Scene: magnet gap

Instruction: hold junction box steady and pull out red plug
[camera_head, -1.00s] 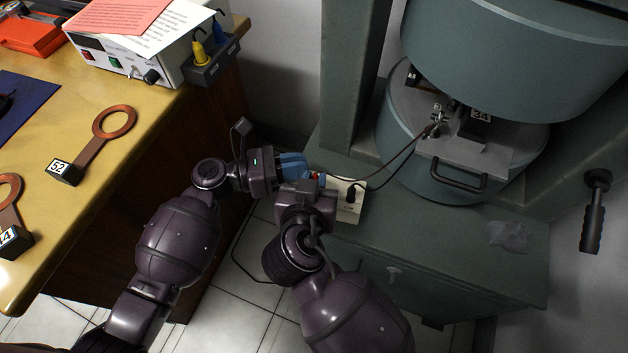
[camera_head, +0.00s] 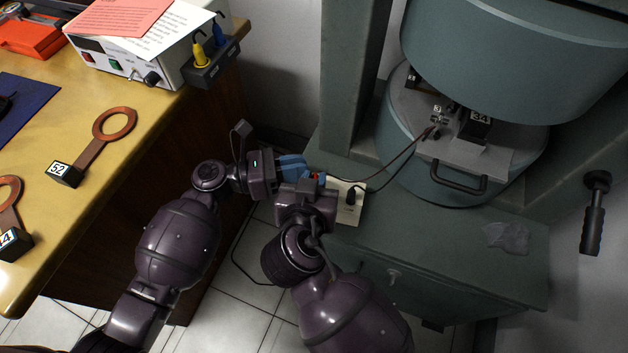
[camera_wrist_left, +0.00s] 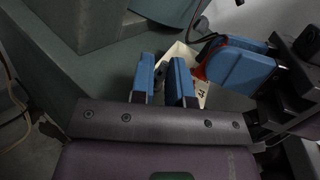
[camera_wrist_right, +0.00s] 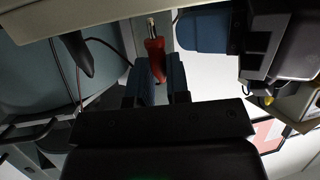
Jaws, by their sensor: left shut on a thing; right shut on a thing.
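The cream junction box (camera_head: 350,205) sits by the edge of the grey-green base in the head view, with a black plug (camera_head: 351,193) in it. My left gripper (camera_head: 303,167) is shut on the box's near end; in the left wrist view its blue fingers (camera_wrist_left: 163,82) stand against the box (camera_wrist_left: 181,52). My right gripper (camera_head: 312,184) is shut on the red plug (camera_head: 316,176). In the right wrist view the red plug (camera_wrist_right: 155,60) lies between its blue fingers (camera_wrist_right: 162,82). A pale metal tip shows beyond the red body; whether it still touches the socket I cannot tell.
Dark cables run from the box area to the large grey-green magnet (camera_head: 430,170). A wooden bench (camera_head: 130,165) with a power supply (camera_head: 150,45) and copper rings is at left. A black-handled tool (camera_head: 594,215) hangs at right.

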